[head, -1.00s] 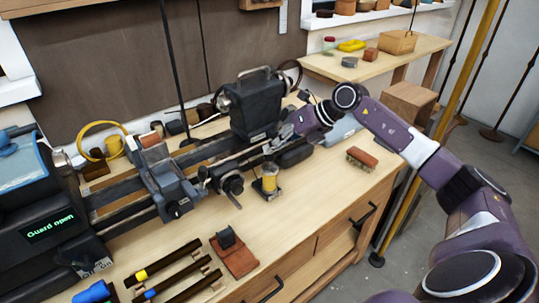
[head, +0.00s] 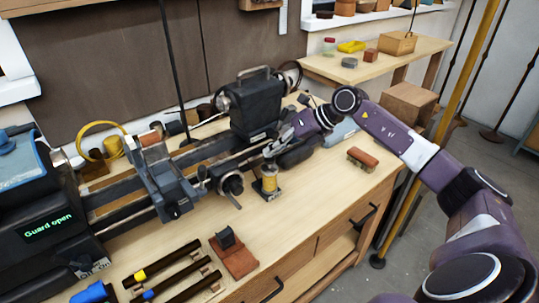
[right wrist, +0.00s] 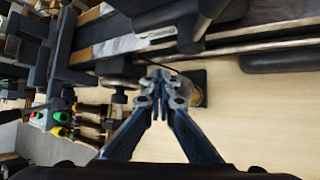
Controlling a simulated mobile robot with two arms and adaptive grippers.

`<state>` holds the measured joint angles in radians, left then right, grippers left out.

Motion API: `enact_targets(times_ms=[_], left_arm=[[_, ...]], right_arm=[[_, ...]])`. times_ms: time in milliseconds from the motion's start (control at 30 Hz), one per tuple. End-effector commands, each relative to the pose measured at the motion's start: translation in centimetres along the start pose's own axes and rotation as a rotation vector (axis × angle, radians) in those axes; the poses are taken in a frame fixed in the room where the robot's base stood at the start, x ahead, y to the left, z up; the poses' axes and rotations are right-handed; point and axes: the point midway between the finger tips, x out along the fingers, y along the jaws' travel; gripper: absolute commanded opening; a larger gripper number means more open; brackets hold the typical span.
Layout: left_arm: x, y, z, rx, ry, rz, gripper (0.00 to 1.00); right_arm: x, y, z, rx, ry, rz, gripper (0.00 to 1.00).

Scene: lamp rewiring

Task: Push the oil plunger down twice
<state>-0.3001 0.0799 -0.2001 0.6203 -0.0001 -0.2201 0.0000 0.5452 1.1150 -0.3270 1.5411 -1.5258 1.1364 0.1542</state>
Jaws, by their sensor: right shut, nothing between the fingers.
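My left gripper is not in view.
The lathe (head: 172,186) runs along the back of the bench, close behind the pot. A brush with a reddish back (head: 362,158) lies to the right. A red-brown block (head: 235,258) and several dark rods (head: 172,270) lie in front. Bare bench surrounds the pot's front side.

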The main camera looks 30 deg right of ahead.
Motion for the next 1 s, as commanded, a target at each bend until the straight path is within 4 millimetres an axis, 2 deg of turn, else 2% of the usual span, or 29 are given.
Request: enact_targets(times_ms=[1000], left_arm=[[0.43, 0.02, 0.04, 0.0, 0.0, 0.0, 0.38]], right_arm=[[0.58, -0.42, -0.56, 0.001, 0.006, -0.002, 0.0]])
